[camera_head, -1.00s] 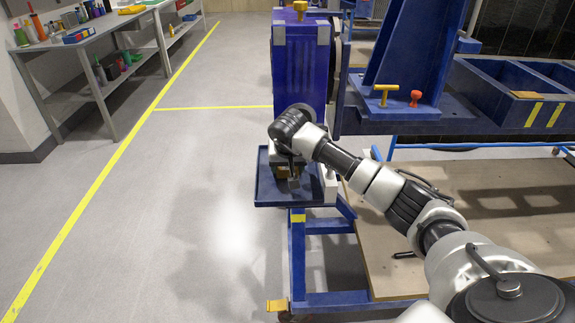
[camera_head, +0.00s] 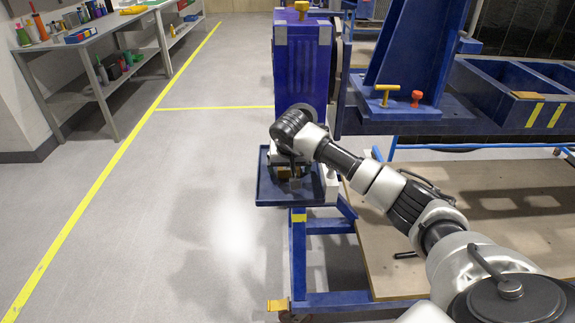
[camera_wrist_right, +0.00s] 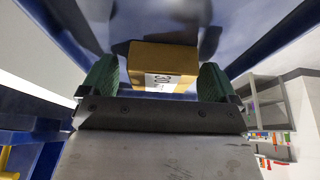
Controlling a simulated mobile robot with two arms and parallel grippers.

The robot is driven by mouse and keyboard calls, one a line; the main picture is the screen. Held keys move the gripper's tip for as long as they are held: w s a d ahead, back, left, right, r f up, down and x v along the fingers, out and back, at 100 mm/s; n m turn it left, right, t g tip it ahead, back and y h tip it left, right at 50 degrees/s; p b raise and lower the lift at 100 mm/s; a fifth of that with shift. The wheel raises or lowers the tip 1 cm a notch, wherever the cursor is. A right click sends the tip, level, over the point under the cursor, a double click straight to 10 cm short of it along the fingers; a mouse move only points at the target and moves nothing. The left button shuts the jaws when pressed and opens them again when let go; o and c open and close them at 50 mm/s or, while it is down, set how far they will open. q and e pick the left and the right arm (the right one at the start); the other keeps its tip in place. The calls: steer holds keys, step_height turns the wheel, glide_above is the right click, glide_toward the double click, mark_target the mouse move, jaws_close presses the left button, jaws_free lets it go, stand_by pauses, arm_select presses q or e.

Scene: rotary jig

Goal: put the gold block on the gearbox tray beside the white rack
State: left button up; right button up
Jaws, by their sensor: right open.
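The gold block (camera_wrist_right: 172,57) has a white label with dark print and lies between the green fingers of my right gripper (camera_wrist_right: 158,82) in the wrist view. The jaws are open, with a small gap at the left finger; the right finger is close to the block, and I cannot tell if it touches. The block appears to rest on the blue gearbox tray (camera_head: 264,190). In the head view, my right gripper (camera_head: 291,181) is low over this tray, and the wrist mostly hides the block. A white piece beside the tray (camera_head: 331,187) may be the white rack. My left gripper is not in view.
The tall blue gearbox (camera_head: 300,75) stands just behind the tray. The blue jig frame (camera_head: 415,60) and a wooden platform (camera_head: 480,215) are to the right. A workbench (camera_head: 95,38) stands at the far left. The grey floor left of the tray is clear.

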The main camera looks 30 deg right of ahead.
steer(key=shift+v, duration=1.2)
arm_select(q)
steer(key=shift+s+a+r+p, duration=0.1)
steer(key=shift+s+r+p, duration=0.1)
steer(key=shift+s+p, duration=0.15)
arm_select(e)
steer(key=v, duration=0.9)
steer(key=shift+r, duration=0.4)
